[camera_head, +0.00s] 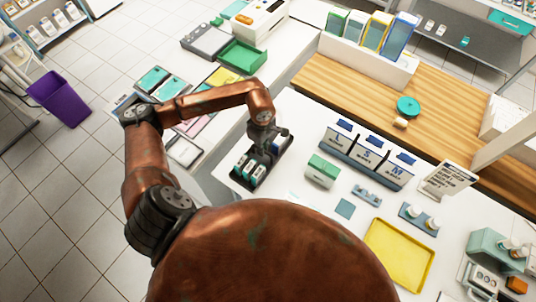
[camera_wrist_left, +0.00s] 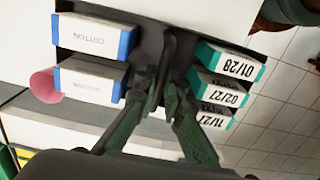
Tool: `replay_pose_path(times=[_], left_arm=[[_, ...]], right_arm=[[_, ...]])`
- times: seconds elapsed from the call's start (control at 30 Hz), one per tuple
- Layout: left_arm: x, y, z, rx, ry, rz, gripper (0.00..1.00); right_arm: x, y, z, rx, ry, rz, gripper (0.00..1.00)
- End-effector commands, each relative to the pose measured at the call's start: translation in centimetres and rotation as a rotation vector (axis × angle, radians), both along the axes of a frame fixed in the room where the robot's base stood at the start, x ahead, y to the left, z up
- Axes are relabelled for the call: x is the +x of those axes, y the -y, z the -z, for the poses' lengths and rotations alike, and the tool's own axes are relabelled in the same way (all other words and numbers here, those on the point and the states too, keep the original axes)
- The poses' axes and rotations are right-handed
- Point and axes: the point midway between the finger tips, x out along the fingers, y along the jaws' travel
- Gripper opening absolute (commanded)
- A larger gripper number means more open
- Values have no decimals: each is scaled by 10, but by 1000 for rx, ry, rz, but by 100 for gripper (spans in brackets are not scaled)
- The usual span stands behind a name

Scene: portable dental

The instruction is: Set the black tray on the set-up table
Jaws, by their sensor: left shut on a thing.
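The black tray (camera_head: 237,177) is at the left edge of the white table (camera_head: 312,226) in the head view. It carries small teal-and-white boxes (camera_head: 248,170). In the left wrist view the tray (camera_wrist_left: 148,38) shows as a dark band with blue-edged white boxes (camera_wrist_left: 92,36) on one side and teal date-marked boxes (camera_wrist_left: 228,63) on the other. My left gripper (camera_head: 265,138) is over the tray's middle, shut on it; its fingers (camera_wrist_left: 158,98) meet at the tray's centre in the wrist view. I cannot tell whether the tray touches the table. My right gripper is out of view.
A labelled box rack (camera_head: 366,160), a green-topped box (camera_head: 322,170) and a yellow tray (camera_head: 398,255) stand to the right. A green tray (camera_head: 242,56) lies at the back; a purple bin (camera_head: 59,97) stands left.

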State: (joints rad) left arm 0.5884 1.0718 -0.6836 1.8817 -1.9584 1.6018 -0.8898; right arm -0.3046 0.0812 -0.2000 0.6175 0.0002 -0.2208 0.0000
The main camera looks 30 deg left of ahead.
Motion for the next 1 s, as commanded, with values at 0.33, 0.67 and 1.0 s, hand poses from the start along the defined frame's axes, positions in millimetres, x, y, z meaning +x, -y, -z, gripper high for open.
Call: replay_pose_path(times=[0.33,0.67,1.0], left_arm=[[0,1,33,-2,-1,1,0],[0,0,59,0,2,2,0],[0,0,61,1,1,1,19]], right_arm=[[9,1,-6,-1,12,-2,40],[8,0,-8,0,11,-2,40],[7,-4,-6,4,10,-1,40]])
